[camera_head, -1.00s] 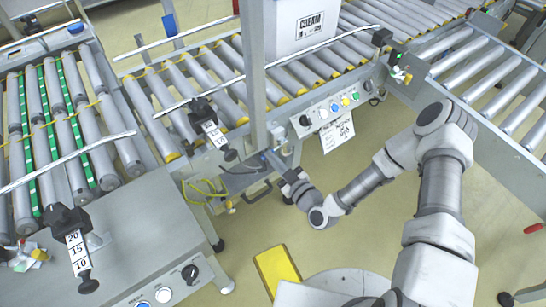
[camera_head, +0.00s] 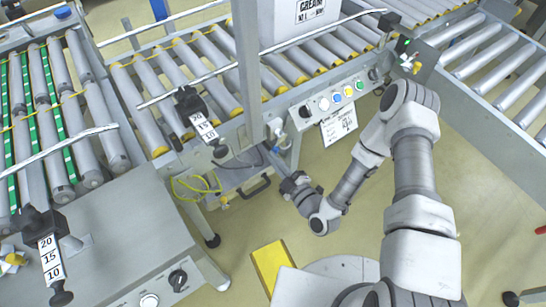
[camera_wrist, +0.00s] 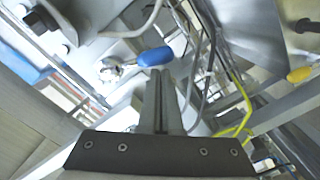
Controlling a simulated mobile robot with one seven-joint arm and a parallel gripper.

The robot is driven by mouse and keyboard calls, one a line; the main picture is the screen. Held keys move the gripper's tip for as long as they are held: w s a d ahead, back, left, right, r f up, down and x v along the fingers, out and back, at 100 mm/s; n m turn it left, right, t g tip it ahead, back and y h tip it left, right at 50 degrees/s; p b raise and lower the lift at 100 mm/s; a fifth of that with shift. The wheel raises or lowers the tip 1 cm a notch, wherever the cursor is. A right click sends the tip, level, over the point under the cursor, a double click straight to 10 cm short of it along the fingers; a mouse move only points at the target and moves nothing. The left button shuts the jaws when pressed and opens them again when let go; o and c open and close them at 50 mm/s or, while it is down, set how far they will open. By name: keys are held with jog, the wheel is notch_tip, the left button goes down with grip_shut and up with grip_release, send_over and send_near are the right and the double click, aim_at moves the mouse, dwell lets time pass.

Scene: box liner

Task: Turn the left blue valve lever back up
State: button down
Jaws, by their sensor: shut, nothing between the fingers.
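The valve lever with a blue handle (camera_wrist: 155,56) shows in the wrist view, just beyond my fingertips. It extends to the right in that picture from a metal valve body (camera_wrist: 112,70). In the head view a small blue part (camera_head: 276,149) shows below the conveyor's control panel, up and left of my gripper. In the wrist view my gripper's fingers (camera_wrist: 164,78) are together and hold nothing. The fingertips appear close below the blue handle; whether they touch it is unclear.
A yellow handle (camera_wrist: 300,74) stands at the right in the wrist view. Yellow-green cables (camera_head: 195,186) hang at the left under the conveyor frame. A control panel (camera_head: 340,97) with buttons and a hanging label lies above.

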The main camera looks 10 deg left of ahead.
jog(key=shift+w+d+f+n+b, duration=0.35)
jog(key=shift+w+d+f+n, duration=0.3)
jog(key=shift+w, duration=0.2)
dwell(0.4)
